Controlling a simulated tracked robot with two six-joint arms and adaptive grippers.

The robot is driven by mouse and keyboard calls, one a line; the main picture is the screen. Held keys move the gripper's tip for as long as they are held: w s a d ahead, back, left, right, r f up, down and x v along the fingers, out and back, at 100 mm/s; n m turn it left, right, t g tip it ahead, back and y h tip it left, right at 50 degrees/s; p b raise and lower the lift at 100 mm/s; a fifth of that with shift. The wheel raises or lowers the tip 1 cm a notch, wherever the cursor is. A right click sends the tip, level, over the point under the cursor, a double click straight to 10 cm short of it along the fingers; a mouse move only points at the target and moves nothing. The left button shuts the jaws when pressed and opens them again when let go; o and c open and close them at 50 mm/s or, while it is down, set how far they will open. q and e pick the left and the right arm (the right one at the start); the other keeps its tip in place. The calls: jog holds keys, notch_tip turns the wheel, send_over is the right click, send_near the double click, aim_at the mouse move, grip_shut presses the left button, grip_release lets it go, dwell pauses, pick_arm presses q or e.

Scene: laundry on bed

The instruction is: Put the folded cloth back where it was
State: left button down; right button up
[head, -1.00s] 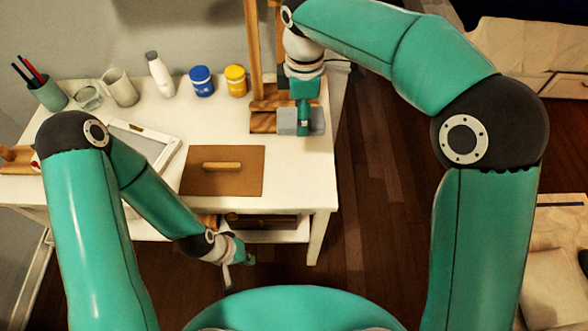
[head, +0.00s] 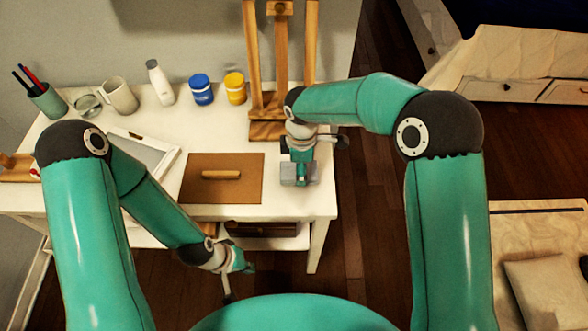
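The folded cloth (head: 288,175) is a small grey pad near the right end of the white table. My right gripper (head: 301,178) comes down on it from above and appears shut on it, hiding its middle. I cannot tell whether the cloth touches the tabletop or is just above it. My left gripper (head: 239,278) hangs in front of the table's front edge, away from the cloth. Its fingers look spread, with nothing between them.
A brown board with a wooden handle (head: 221,175) lies left of the cloth. A wooden easel (head: 282,70) stands behind it. Blue (head: 201,90) and yellow (head: 235,88) jars, a white bottle (head: 160,83) and a mug (head: 119,95) line the back. The table (head: 225,130) is bare behind the board.

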jog(key=shift+f, duration=0.9)
jog(key=o, duration=1)
notch_tip(320, 180, up, 12)
